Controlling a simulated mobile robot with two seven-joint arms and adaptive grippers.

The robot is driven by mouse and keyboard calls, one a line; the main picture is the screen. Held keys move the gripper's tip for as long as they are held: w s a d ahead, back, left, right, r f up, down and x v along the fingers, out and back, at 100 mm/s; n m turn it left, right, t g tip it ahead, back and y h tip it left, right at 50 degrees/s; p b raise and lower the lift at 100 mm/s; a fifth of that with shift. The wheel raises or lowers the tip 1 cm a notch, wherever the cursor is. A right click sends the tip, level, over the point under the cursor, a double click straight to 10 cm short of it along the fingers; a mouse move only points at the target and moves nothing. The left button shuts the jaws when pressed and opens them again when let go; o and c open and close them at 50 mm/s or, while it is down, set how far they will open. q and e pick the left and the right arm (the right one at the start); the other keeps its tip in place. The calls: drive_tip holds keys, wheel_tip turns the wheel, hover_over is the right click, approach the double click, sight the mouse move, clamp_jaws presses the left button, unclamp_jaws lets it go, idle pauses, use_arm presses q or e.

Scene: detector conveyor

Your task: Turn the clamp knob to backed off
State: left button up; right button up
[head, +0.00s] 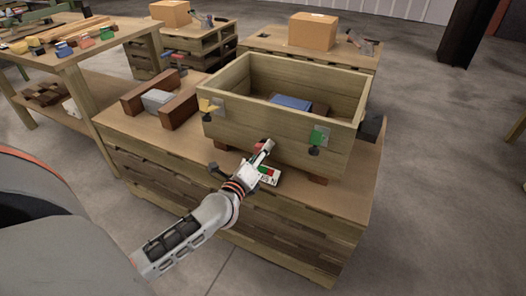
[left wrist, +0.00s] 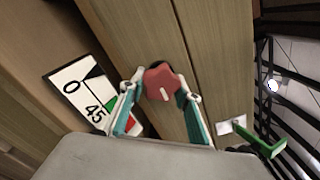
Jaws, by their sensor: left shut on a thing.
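The clamp knob (left wrist: 162,82) is red with a short white mark on its face, on the front of the wooden crate (head: 262,138). My left gripper (left wrist: 164,88) has its two fingers on either side of the knob and is shut on it. In the head view my left gripper (head: 264,149) reaches the crate's front wall, and the knob (head: 260,147) is partly hidden by it. A white dial card (left wrist: 84,92) with "0", "45" and dark, green and red areas lies beside the knob. It also shows in the head view (head: 268,175). My right gripper is not in view.
A green lever (head: 317,138) is on the crate's front right, and a yellow one (head: 208,106) on its left. A blue item (head: 291,103) lies inside the crate. Brown blocks (head: 178,110) and a grey block (head: 157,100) stand left of it on the pallet table.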

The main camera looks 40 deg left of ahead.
use_arm(q)
drive_tip(key=o, duration=1.1)
drive_tip(key=v, duration=1.2)
drive_tip(key=shift+d, duration=0.1)
